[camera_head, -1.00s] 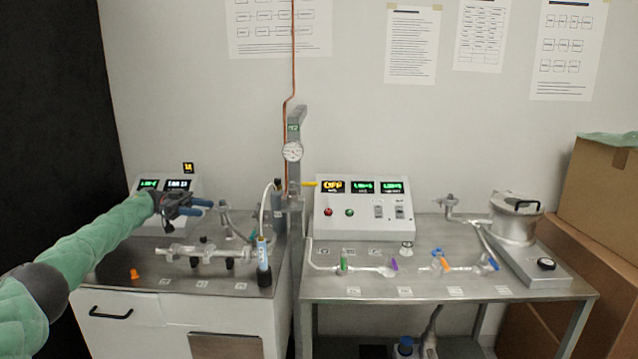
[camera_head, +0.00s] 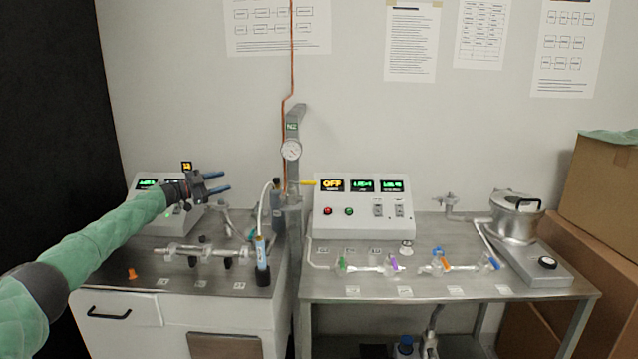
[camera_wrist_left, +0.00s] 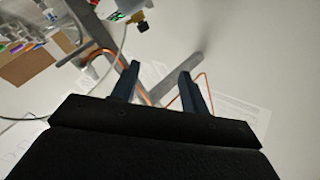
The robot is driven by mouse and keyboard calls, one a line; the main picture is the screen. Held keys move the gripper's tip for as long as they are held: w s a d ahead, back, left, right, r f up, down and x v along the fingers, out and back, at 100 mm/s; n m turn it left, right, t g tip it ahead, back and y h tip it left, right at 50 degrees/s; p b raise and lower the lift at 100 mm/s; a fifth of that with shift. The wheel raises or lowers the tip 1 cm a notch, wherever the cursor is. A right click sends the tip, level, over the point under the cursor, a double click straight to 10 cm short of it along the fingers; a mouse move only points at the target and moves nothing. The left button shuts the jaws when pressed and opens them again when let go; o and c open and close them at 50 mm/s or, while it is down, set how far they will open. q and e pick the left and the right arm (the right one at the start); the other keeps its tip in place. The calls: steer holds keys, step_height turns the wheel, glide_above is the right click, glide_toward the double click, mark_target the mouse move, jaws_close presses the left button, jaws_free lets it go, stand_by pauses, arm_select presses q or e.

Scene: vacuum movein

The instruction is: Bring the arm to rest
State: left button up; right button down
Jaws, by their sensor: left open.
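My left arm comes in from the left in a green sleeve. Its gripper (camera_head: 222,182) is open and empty, with two blue fingers pointing right. It is raised above the left bench (camera_head: 110,262), in front of the left control box (camera_head: 147,183). In the left wrist view the open fingers (camera_wrist_left: 157,80) show with nothing between them; the grey post (camera_wrist_left: 133,82) and wall are beyond. My right gripper is not in view.
A glass manifold (camera_head: 205,251) and a blue-labelled tube (camera_head: 261,255) stand on the left bench below the gripper. The grey post (camera_head: 293,200) rises to its right. The right bench (camera_head: 330,290) holds a control box (camera_head: 363,222), glass tubing and a metal pot (camera_head: 514,222).

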arm_select(q)
steer(key=w+d+r+n+t+y, duration=0.1)
steer(key=d+r+n+t+y, duration=0.2)
steer(key=d+r+t+y, duration=0.35)
steer(key=w+d+r+n+t+y, duration=0.2)
steer(key=d+r+t+y, duration=0.1)
steer(key=r, duration=0.6)
steer(key=s+d+f+n+g+y, duration=0.1)
steer(key=s+d+f+n+y, duration=0.15)
steer(key=s+d, duration=0.35)
steer(key=s+d+f+n+g+y, duration=0.2)
steer(key=s+d+f+y, duration=0.15)
steer(key=s, duration=0.45)
steer(key=s+f+n+g, duration=0.2)
steer(key=s+f+g, duration=0.3)
steer(key=s+f, duration=1.3)
steer(key=s+f+n+g+h, duration=0.1)
steer(key=s+f+g, duration=0.4)
steer(key=s+f, duration=1.3)
steer(key=s+f+n+g, duration=0.4)
steer(key=s+f, duration=1.5)
steer(key=s, duration=1.7)
steer(key=shift+s+a+g+h, duration=0.25)
steer(key=shift+a+g+h, duration=0.15)
steer(key=shift+g, duration=0.45)
